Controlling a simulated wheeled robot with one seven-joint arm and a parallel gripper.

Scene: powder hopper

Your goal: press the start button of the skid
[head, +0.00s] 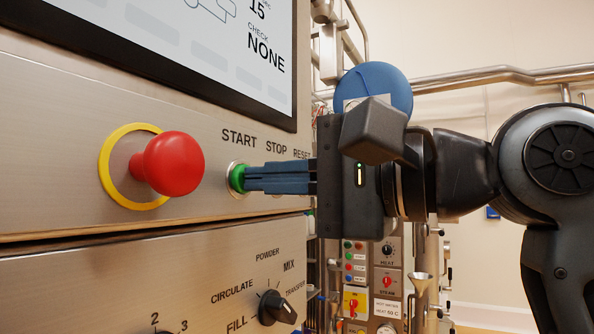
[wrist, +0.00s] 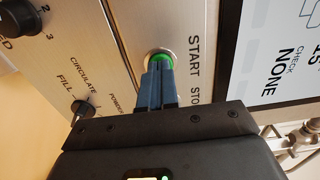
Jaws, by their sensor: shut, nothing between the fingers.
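The green start button (head: 237,177) sits in a metal ring on the skid's brushed steel panel, under the word START. It also shows in the wrist view (wrist: 161,57), partly covered by my fingers. My gripper (head: 248,178) is shut and empty. Its blue fingertips (wrist: 159,72) are at the face of the button and appear to touch it. I cannot tell how far the button is pushed in. The stop and reset buttons are hidden behind my gripper; only their labels show.
A red emergency stop (head: 174,164) with a yellow ring stands out from the panel left of my fingers. A display (head: 205,45) is above. A selector knob (head: 276,308) is on the lower panel. Pipes (head: 500,77) and another control panel (head: 388,277) are behind my arm.

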